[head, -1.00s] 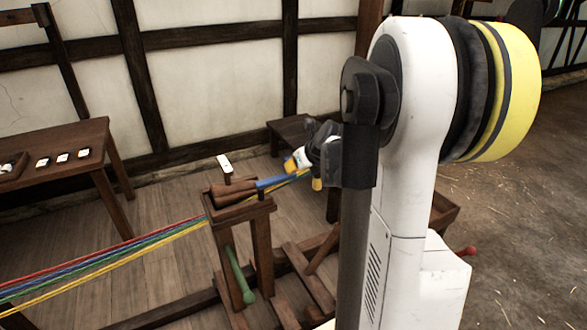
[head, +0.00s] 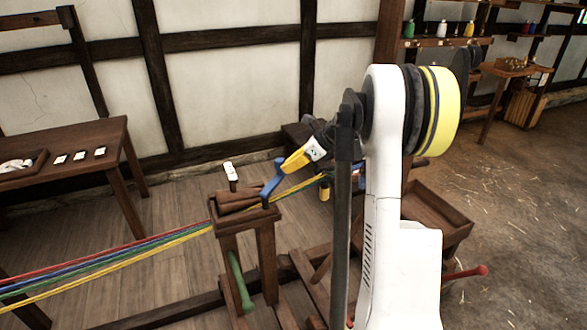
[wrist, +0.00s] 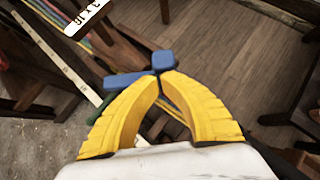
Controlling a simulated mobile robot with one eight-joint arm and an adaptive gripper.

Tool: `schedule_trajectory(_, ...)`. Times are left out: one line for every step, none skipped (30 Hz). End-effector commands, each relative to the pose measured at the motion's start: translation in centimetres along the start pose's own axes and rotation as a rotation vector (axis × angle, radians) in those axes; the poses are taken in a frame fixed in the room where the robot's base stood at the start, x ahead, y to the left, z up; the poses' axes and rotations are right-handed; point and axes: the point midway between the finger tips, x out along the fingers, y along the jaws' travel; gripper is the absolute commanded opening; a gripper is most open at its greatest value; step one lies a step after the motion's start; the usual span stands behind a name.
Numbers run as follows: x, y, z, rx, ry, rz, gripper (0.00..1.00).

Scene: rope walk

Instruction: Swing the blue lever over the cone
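The blue lever (head: 271,184) stands at the right end of the wooden cone (head: 236,201), on top of a wooden stand (head: 243,223). It is tilted upward, its upper end at my gripper (head: 283,164). In the wrist view, the yellow fingers of my gripper (wrist: 161,78) come together at the blue lever's end (wrist: 163,61), with almost no gap between the tips. They appear shut on it. The lever's other part (wrist: 125,80) extends left behind the left finger. The exact contact is partly hidden by the fingers.
Red, blue, green and yellow strands (head: 120,258) run left from the stand. A green handle (head: 239,281) hangs below it. A white-faced tag (head: 230,171) stands behind the cone. A red-tipped handle (head: 470,273) and wooden tray (head: 437,215) are at right. A table (head: 75,145) stands left.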

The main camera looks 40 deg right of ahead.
Motion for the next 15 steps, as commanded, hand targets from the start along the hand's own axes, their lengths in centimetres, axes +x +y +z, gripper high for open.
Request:
schedule_trajectory(0.3,-0.3,0.5,-0.03,-0.001,0.031,0.0)
schedule_trajectory(0.5,-0.4,0.7,-0.05,-0.001,0.051,0.0)
schedule_trajectory(0.7,-0.5,0.9,-0.077,0.0,0.078,0.0)
schedule_trajectory(0.9,-0.6,1.1,-0.097,0.0,0.098,0.0)
schedule_trajectory(1.1,-0.7,1.3,-0.117,0.0,0.118,0.0)
schedule_trajectory(1.4,-0.7,1.6,-0.144,0.0,0.146,0.0)
schedule_trajectory(1.6,-0.8,1.8,-0.164,0.0,0.166,0.0)
schedule_trajectory(1.8,-0.8,2.0,-0.185,0.0,0.186,0.0)
schedule_trajectory(2.1,-0.8,2.3,-0.212,0.0,0.214,0.0)
schedule_trajectory(2.4,-0.9,2.5,-0.231,0.0,0.233,0.0)
schedule_trajectory(2.5,-0.9,2.7,-0.252,0.0,0.253,0.0)
schedule_trajectory(2.8,-0.9,3.0,-0.277,0.0,0.278,0.0)
schedule_trajectory(3.0,-0.8,3.2,-0.287,0.0,0.288,0.0)
schedule_trajectory(3.1,-0.8,3.3,-0.284,0.0,0.285,0.0)
schedule_trajectory(3.4,-0.7,3.6,-0.283,0.0,0.284,0.0)
